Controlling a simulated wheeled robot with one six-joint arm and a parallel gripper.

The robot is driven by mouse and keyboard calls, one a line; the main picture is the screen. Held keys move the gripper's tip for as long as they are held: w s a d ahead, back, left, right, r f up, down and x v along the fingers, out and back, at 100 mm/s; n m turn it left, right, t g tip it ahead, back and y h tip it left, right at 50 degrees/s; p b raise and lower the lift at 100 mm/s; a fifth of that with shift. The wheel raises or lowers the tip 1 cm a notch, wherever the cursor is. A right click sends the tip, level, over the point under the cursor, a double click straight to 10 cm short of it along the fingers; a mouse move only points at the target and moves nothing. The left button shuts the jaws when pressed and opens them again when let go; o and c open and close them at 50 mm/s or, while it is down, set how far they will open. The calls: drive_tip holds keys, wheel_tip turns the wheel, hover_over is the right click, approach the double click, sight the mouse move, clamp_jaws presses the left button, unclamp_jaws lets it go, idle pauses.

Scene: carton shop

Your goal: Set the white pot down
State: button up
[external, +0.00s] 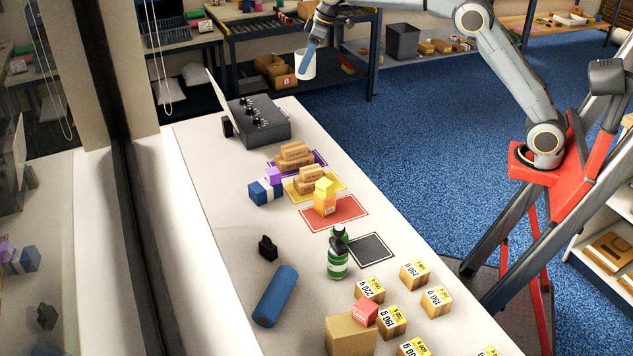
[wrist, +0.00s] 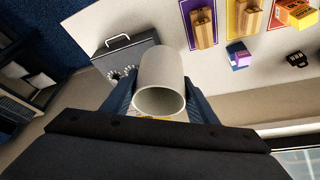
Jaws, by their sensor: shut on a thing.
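The white pot (external: 304,66) is held up in the air at the top of the external view, beyond the far end of the white table (external: 210,205). My gripper (external: 308,58) is shut on it, with a blue finger showing against its side. In the wrist view the pot (wrist: 162,84) sits between the two blue fingers of my gripper (wrist: 160,95), its open mouth turned to the camera. The pot's inside looks empty where it shows.
A dark grey box with knobs (external: 259,122) stands at the table's far end. Purple, yellow, red (external: 335,213) and black (external: 371,250) mats line the right edge, several with cartons. The left middle is bare.

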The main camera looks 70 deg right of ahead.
drive_tip(key=s+a+f+m+p, duration=0.1)
drive_tip(key=s+a+f, duration=0.45)
drive_tip(key=f, duration=0.25)
drive_tip(key=s+a+f+m+p, duration=0.15)
drive_tip(key=s+a+f, duration=0.25)
drive_tip(key=s+f, duration=0.4)
drive_tip(key=shift+h, duration=0.4)
drive_tip(key=shift+w+a+f+p, duration=0.15)
drive_tip(key=shift+f+p, duration=0.55)
drive_tip(key=shift+f, duration=2)
drive_tip(key=shift+w+a+f+p, duration=0.2)
drive_tip(key=shift+f+p, duration=0.45)
drive_tip(key=shift+f, duration=2)
drive_tip(key=shift+d+f, duration=0.15)
drive_tip(key=shift+f, duration=0.4)
drive_tip(key=o, duration=1.1)
drive_tip(key=shift+r, duration=0.1)
